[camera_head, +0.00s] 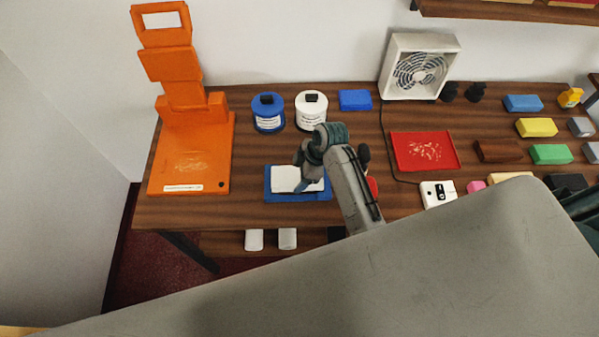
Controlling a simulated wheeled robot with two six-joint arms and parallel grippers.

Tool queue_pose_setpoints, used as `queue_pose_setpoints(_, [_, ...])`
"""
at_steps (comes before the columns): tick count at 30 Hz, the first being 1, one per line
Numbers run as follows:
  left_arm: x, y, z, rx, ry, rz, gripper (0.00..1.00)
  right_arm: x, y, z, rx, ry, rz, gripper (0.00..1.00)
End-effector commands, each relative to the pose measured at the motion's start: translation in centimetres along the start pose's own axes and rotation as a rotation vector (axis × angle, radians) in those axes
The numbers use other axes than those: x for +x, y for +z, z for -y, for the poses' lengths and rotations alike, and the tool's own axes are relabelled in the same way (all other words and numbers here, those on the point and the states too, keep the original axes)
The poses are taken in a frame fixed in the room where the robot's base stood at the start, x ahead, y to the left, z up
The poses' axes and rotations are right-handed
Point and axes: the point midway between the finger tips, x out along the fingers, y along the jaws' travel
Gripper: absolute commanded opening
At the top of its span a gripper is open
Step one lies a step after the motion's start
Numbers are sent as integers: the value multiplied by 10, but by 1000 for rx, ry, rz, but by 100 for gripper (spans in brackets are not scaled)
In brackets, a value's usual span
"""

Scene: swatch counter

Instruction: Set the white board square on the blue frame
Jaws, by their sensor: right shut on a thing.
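The blue frame (268,188) lies flat on the wooden counter, left of centre near the front edge. The white board (286,179) is over the frame, covering most of its middle; blue shows along its left and front sides. My right gripper (309,183) points down at the right part of the board and is shut on it. The gripper and wrist hide the board's right end and part of the frame's back right, so I cannot tell whether the board rests flat or is held just above. My left gripper is not in view.
An orange stand (190,150) is at the left. Blue (268,122) and white (311,121) jars and a blue block (355,100) stand behind the frame. A red tray (423,163), a fan (418,75) and several coloured blocks are to the right.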

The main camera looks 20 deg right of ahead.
Motion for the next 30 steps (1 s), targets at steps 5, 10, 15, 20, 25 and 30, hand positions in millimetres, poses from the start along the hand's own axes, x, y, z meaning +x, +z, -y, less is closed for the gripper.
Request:
queue_pose_setpoints(5, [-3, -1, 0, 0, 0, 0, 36, -1, 0, 0, 0, 0, 0, 40])
queue_pose_setpoints(10, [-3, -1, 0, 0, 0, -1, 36, 0, 0, 0, 0, 1, 0, 40])
queue_pose_setpoints(15, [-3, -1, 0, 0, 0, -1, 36, 0, 0, 0, 0, 1, 0, 40])
queue_pose_setpoints(20, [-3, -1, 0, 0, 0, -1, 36, 0, 0, 0, 0, 1, 0, 40])
queue_pose_setpoints(25, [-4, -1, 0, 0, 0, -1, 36, 3, 1, 0, 0, 2, -1, 40])
queue_pose_setpoints(30, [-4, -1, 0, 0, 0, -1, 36, 5, 2, 0, 0, 1, -1, 40])
